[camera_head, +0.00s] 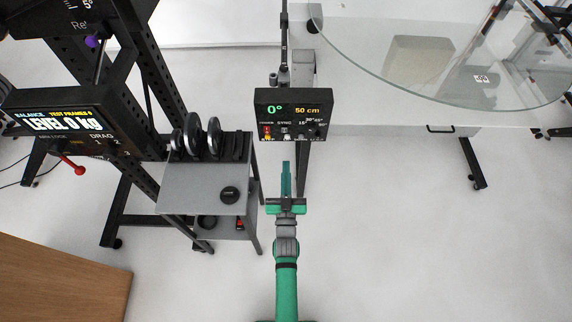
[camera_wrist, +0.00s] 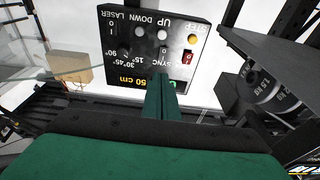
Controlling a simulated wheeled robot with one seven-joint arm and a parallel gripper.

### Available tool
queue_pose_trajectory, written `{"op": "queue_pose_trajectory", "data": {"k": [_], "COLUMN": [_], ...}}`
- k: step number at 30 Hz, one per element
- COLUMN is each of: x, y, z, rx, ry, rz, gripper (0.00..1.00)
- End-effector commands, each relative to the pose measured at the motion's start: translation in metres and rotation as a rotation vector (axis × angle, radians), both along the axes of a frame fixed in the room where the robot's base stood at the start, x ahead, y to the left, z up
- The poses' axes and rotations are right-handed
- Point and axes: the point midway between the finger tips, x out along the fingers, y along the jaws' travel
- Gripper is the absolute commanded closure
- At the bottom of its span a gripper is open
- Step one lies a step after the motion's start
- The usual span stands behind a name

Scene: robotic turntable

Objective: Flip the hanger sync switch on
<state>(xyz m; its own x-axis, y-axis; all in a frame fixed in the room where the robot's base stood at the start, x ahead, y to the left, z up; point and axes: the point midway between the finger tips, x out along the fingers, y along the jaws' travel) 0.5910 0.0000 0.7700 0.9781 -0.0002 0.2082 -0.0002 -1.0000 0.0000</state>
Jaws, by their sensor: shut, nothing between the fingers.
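A black control box (camera_head: 292,116) with a "0°" and "50 cm" display stands beyond my gripper in the head view. Its lower front carries a label "SYNC", with a small pale control (camera_head: 285,131) below it. In the wrist view the box (camera_wrist: 108,40) appears upside down, with the SYNC label (camera_wrist: 158,62) just above my fingers. The sync switch's setting is too small to tell. My gripper (camera_head: 286,166) is shut and empty, its green fingers pointing at the box. In the wrist view the fingers (camera_wrist: 159,92) overlap the box's edge; contact cannot be told.
A red switch (camera_wrist: 187,57) and yellow button (camera_wrist: 192,39) sit beside the SYNC area; a dark knob (camera_wrist: 124,53) is on the other side. A grey cart (camera_head: 195,185) with black discs stands left. A glass tabletop (camera_head: 430,60) is at right. Floor right of my arm is clear.

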Motion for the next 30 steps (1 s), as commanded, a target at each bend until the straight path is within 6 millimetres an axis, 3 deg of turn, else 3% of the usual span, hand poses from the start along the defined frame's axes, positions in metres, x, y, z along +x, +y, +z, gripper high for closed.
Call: {"op": "queue_pose_trajectory", "data": {"k": [15, 22, 30], "x": [0.091, 0.111, 0.114], "y": [0.001, 0.0, 0.0], "z": [0.02, 0.024, 0.024], "rx": [0.0, 0.0, 0.0], "ry": [-0.001, 0.0, 0.001], "rz": [0.001, 0.001, 0.0], "gripper": [1.0, 1.0, 1.0]}}
